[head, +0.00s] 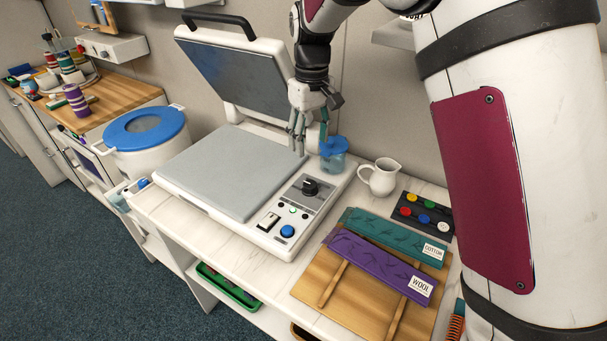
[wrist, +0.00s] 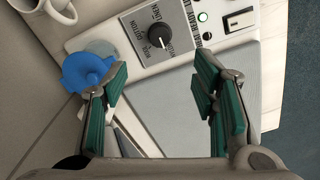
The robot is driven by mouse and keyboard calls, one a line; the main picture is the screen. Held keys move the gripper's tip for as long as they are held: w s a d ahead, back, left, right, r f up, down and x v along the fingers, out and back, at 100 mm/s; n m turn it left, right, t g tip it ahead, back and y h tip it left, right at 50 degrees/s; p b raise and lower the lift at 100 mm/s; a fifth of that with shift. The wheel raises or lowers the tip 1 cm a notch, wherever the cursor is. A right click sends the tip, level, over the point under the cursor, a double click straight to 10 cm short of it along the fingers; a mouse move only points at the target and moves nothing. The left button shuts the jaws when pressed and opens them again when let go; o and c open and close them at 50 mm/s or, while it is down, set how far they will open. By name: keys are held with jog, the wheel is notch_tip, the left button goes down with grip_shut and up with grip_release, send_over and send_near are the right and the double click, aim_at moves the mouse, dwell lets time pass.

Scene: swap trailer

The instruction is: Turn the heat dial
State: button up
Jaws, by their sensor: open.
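The heat dial (head: 310,187) is a black round knob on the grey control panel of the white heat press (head: 235,170). In the wrist view the dial (wrist: 158,37) has a white pointer line and printed fabric names around it. My gripper (head: 299,140) is open and empty above the press, behind the dial and apart from it. In the wrist view the green-padded fingers (wrist: 162,92) stand wide apart, with the dial beyond their tips. The press lid (head: 238,75) is raised.
A blue-topped container (head: 333,150) stands close beside my gripper; its blue top also shows in the wrist view (wrist: 86,70). A white jug (head: 381,177) is right of the press. A blue button (head: 287,231) and a switch (head: 268,221) share the panel.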

aim_at(310, 184)
notch_tip(310, 184, down, 13)
jog(key=shift+f+p, duration=0.1)
jog(key=shift+p, duration=0.55)
jog(key=shift+s, duration=0.1)
jog(key=c, duration=1.2)
